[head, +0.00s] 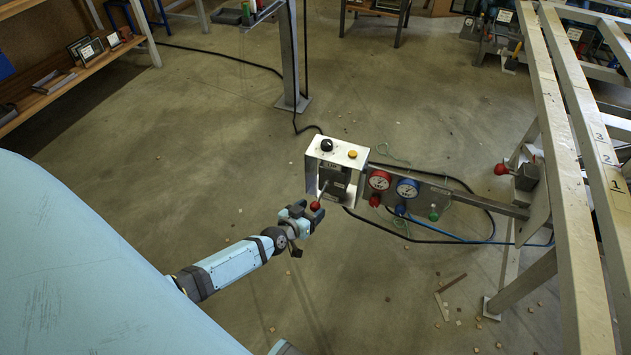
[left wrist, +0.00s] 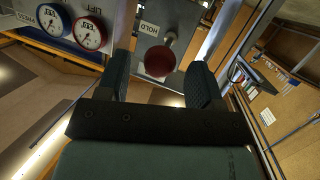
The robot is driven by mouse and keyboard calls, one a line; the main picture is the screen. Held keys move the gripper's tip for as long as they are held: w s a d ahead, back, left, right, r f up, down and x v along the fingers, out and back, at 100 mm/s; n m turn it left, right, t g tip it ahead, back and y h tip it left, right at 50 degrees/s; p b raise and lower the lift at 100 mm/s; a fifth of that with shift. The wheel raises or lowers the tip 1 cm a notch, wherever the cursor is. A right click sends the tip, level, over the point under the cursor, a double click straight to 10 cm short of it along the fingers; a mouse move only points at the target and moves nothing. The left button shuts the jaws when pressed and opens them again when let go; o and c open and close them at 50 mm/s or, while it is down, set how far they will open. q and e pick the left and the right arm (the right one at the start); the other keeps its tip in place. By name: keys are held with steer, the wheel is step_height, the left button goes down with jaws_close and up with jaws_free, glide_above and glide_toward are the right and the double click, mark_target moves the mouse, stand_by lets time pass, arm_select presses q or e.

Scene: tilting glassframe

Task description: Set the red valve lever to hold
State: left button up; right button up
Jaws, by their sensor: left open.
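The lever has a red ball knob (head: 315,205) on a thin metal shaft. It sticks out of the open front of a white control box (head: 345,154). My left gripper (head: 306,212) is at the knob. In the left wrist view its fingers (left wrist: 161,84) are open, one on each side of the red knob (left wrist: 160,61), with gaps visible. A HOLD label (left wrist: 149,28) is on the plate left of the shaft in that view; I cannot tell the lever's exact setting. My right gripper is not in view.
A red gauge (head: 380,180) and a blue gauge (head: 407,188) sit on a panel right of the box, with coloured knobs below. Another red knob (head: 501,169) is on the pale frame (head: 566,140). Hoses lie on the floor. The floor left of the box is mostly clear.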

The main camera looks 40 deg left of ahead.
arm_select(q)
steer(key=p+v, duration=0.1)
steer(key=v, duration=1)
steer(key=shift+p, duration=0.35)
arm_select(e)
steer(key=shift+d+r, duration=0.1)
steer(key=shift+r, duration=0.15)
arm_select(q)
steer(key=shift+w, duration=0.15)
